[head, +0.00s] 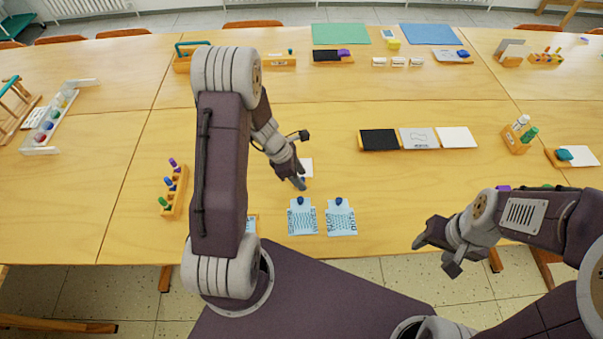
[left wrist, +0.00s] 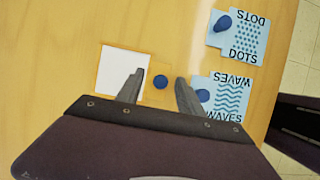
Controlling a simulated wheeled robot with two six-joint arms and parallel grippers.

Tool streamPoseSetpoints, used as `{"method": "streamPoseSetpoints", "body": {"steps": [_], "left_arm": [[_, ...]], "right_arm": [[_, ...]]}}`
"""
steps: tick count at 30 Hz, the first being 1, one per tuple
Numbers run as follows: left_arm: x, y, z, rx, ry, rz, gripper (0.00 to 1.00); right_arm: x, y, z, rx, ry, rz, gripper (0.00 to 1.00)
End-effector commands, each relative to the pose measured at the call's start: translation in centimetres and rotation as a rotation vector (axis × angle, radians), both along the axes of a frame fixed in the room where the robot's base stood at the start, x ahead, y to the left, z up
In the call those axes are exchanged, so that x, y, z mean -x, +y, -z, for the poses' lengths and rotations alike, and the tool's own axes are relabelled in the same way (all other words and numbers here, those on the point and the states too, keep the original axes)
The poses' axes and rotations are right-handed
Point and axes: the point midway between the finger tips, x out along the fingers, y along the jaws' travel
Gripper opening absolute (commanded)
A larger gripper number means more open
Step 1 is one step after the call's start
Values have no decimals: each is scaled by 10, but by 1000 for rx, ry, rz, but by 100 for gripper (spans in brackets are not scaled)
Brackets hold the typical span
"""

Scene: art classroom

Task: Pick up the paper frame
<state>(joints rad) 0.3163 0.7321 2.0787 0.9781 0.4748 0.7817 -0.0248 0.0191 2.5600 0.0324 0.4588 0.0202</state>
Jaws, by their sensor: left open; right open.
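The paper frame (left wrist: 116,72) looks like a white square with a thin pale edge and a wood-coloured tab bearing a blue knob (left wrist: 160,83). It lies flat on the table; in the head view its white part (head: 307,167) shows beside my left gripper (head: 298,182), which hides the rest. In the left wrist view my left gripper (left wrist: 159,82) is open, with one finger on each side of the knob; whether they touch it I cannot tell. My right gripper (head: 437,255) is open and empty, off the table's front edge at the right.
The WAVES card (head: 302,219) and DOTS card (head: 341,219), each with a blue knob, lie close by toward the front edge. A wooden rack (head: 174,203) with several coloured pegs stands left. A row of black, grey and white panels (head: 420,139) lies farther back. Table between is clear.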

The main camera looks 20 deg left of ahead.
Motion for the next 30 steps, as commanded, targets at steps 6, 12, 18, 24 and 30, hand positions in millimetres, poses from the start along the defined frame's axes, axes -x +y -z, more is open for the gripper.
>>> {"method": "streamPoseSetpoints", "body": {"steps": [6, 12, 18, 24, 30], "left_arm": [[0, 0, -1, 0, 0, 0, 16], [0, 0, -1, 0, 0, 0, 0], [0, 0, -1, 0, 0, 0, 0], [-1, 0, -17, 0, -2, 0, 0], [0, -11, -51, 0, -2, 6, 0]], "right_arm": [[0, 0, -1, 0, 0, 0, 55], [0, 0, -1, 0, 0, 0, 55], [0, 0, -1, 0, 0, 0, 55], [0, 0, -8, 0, 0, 0, 55], [0, 0, -20, 0, 0, 0, 55]]}}
